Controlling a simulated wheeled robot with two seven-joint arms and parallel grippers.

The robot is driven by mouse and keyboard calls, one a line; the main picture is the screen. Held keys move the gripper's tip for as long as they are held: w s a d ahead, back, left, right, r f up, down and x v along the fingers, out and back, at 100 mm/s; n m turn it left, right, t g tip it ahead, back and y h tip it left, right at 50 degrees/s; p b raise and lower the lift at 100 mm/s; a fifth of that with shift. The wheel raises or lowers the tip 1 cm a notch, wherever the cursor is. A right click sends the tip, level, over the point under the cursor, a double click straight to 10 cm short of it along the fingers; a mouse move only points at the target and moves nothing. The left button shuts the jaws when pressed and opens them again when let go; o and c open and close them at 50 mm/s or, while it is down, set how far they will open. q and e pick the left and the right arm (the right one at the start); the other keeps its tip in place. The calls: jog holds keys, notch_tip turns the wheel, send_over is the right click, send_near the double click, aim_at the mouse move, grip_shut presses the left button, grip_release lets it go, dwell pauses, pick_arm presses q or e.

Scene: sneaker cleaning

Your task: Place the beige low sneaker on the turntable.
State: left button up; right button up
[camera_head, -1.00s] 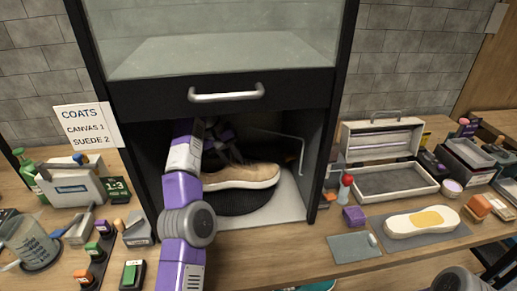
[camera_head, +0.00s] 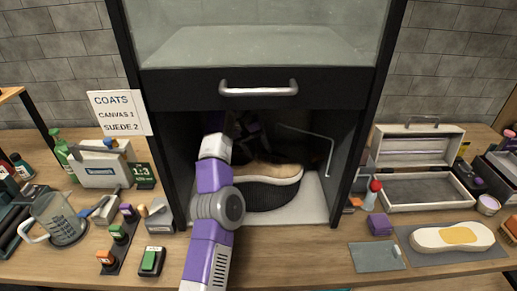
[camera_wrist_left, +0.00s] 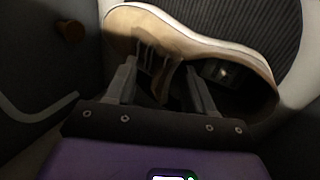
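The beige low sneaker (camera_head: 273,173) rests on its sole on the dark round turntable (camera_head: 262,198) inside the open-fronted cabinet. In the left wrist view, the sneaker (camera_wrist_left: 205,42) lies on its pale sole across the ribbed turntable (camera_wrist_left: 262,18). My left arm reaches into the cabinet from the front. My left gripper (camera_head: 250,135) is dim in the head view, above the sneaker. In the left wrist view, my left gripper (camera_wrist_left: 160,72) has its fingers apart over the lace and opening area. Whether either finger touches the shoe is unclear. My right gripper is not in view.
The cabinet has a handled glass front (camera_head: 258,88) raised above the opening and a bent rod (camera_head: 328,150) inside at right. Bottles and a jug (camera_head: 58,220) stand left. At right are an open case (camera_head: 428,190) and a pale sole-shaped item (camera_head: 452,237) on a mat.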

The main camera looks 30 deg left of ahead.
pick_arm(q)
jog(key=p+v, duration=0.6)
jog(key=v, duration=0.1)
jog(key=shift+r, duration=0.2)
dwell(0.7)
